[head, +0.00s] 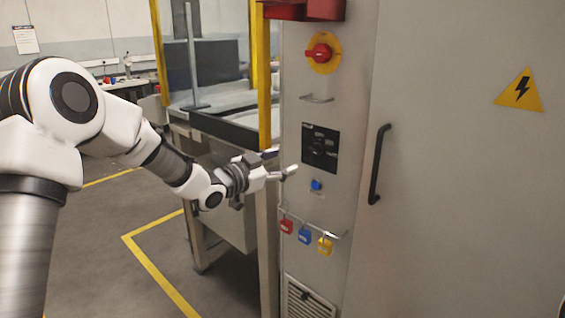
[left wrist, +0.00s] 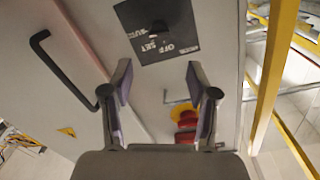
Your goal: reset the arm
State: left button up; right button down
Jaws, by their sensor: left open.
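My left arm (head: 160,155) reaches in from the left in the head view. My left gripper (head: 282,163) is open in front of the grey cabinet (head: 450,220), close to a black switch panel (head: 320,148). No object shows between the fingers. In the left wrist view the open fingers (left wrist: 160,92) frame part of the cabinet front, with the black panel (left wrist: 157,30) beyond them, marked with letters including OFF and SET. My right gripper is in neither view.
The cabinet carries a red knob on a yellow disc (head: 322,52), a blue button (head: 316,185), a black door handle (head: 378,165) and hanging red, blue and yellow padlocks (head: 325,246). A yellow-framed station (head: 264,75) stands left of it. Yellow-lined floor (head: 150,265) is open.

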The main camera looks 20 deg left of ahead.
pick_arm(q)
jog(key=s+d+f+n+g+y+p, duration=0.1)
jog(key=s+d+f+g+p, duration=0.3)
jog(key=f, duration=0.6)
jog(key=s+f+n+g+p, duration=0.1)
jog(key=s+f, duration=0.4)
jog(key=f, duration=0.4)
jog(key=s+d+f+g+y+p, duration=0.1)
jog(key=s+d+f+g+p, duration=0.3)
jog(key=f, duration=0.6)
jog(key=s+a+f+n+g+y, duration=0.1)
jog(key=s+f, duration=0.3)
jog(key=s, duration=0.3)
jog(key=s+f+n+g, duration=0.2)
jog(key=s+f, duration=0.1)
jog(key=s, duration=0.5)
jog(key=s+a+n+g+y, duration=0.1)
jog(key=s+a+n+g, duration=0.1)
jog(key=s, duration=0.6)
jog(key=s+a+f+n+g+y, duration=0.1)
jog(key=s+a+n+g+y, duration=0.1)
jog(key=s, duration=0.7)
jog(key=shift+f+y+p, duration=0.2)
jog(key=shift+y+p, duration=0.1)
jog(key=shift+p, duration=0.1)
